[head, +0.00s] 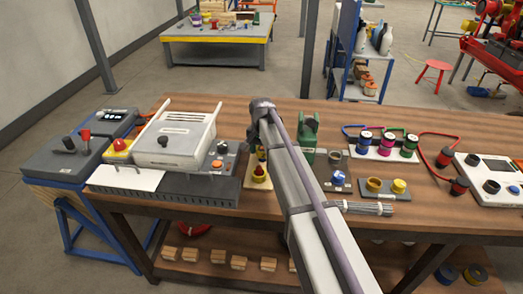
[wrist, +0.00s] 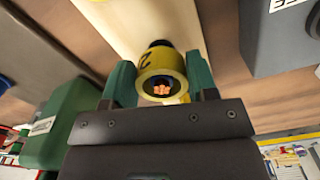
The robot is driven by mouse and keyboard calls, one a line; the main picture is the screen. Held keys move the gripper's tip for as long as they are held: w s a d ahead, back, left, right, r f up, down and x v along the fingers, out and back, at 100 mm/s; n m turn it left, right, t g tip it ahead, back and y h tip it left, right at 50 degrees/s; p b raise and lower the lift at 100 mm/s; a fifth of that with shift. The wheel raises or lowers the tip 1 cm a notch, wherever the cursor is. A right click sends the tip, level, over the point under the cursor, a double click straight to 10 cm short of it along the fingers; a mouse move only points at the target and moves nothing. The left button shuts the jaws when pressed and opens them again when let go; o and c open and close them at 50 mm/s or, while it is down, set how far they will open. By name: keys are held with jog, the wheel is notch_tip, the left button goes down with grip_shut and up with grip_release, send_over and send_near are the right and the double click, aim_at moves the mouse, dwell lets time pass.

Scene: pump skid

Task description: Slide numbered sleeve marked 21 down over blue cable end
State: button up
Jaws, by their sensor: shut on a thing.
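My gripper (wrist: 161,84) shows in the wrist view, its two green fingers shut on a yellow sleeve (wrist: 152,70) from both sides. Part of a dark numeral, which looks like a 2, shows on the sleeve's wall; the rest is turned away. Copper-coloured strands (wrist: 162,88) show inside the sleeve's dark opening, so a cable end appears to be within it. The cable's blue jacket cannot be made out. A dark round part (wrist: 160,43) shows at the sleeve's far end.
A green housing (wrist: 75,125) stands close left of my gripper in the wrist view, and a grey block (wrist: 280,40) lies to the right. On the workbench (head: 240,110) stand a white-topped unit (head: 175,135), a rack of coloured spools (head: 388,152) and a white panel device (head: 490,175).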

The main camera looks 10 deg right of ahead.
jog(key=shift+f+b, duration=0.6)
jog(key=shift+f, duration=0.1)
jog(key=shift+f, duration=0.1)
jog(key=o, duration=0.8)
jog(key=shift+o, duration=0.2)
notch_tip(320, 180, up, 11)
jog(key=p, duration=1)
jog(key=shift+p, duration=0.4)
